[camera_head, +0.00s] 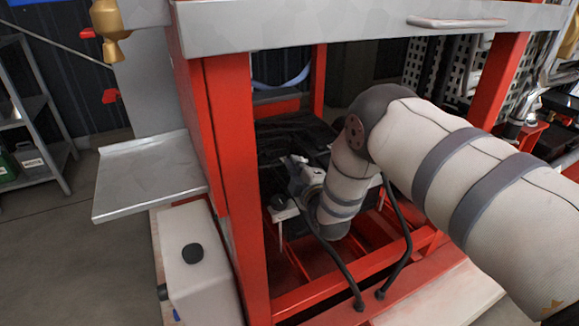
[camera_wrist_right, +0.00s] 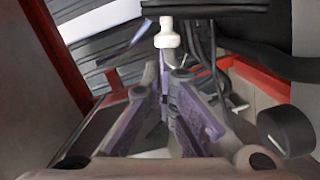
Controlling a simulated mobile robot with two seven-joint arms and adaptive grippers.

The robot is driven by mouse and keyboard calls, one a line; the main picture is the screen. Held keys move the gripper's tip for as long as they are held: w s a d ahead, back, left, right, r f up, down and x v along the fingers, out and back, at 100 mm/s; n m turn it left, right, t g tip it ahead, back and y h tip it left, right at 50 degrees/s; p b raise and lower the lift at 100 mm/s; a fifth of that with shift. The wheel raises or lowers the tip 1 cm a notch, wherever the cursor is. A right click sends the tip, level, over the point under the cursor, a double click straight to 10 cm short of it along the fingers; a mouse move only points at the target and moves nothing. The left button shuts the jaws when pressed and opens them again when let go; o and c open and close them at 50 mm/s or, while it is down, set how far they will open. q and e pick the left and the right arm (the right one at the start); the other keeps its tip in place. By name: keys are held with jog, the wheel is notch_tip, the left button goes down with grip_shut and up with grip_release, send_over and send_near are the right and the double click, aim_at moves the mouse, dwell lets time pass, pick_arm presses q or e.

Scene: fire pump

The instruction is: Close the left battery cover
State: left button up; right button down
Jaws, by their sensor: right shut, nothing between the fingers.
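A dark, ribbed panel (camera_head: 290,132) lies inside the red frame in the head view, behind my right gripper. I cannot tell whether it is the left battery cover. My right arm comes in from the right and bends down into the frame. My right gripper (camera_head: 303,178) is partly hidden by its own wrist. In the right wrist view its fingers (camera_wrist_right: 163,82) are together and empty, pointing toward a white knob-like piece (camera_wrist_right: 166,35) below a dark edge (camera_wrist_right: 205,8). I cannot tell whether they touch it. My left gripper is out of view.
The red frame post (camera_head: 232,180) stands left of my gripper, and a grey top (camera_head: 330,27) spans above. Black bent handles (camera_head: 330,258) stand in front. A white tank (camera_head: 198,265) and a metal shelf (camera_head: 150,175) are at the left.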

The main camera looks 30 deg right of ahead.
jog(key=d+m, duration=0.3)
jog(key=d+f+m+y, duration=0.1)
jog(key=d+m, duration=0.2)
jog(key=d+f+m+g+y, duration=0.1)
jog(key=d+m, duration=0.2)
jog(key=shift+s+d+f, duration=0.1)
jog(key=shift+s+d, duration=0.1)
jog(key=shift+s, duration=0.1)
jog(key=shift+d+f+m+y+b, duration=0.4)
jog(key=shift+d+f+m+b, duration=0.4)
jog(key=shift+m, duration=0.4)
jog(key=shift+d+f+b, duration=0.35)
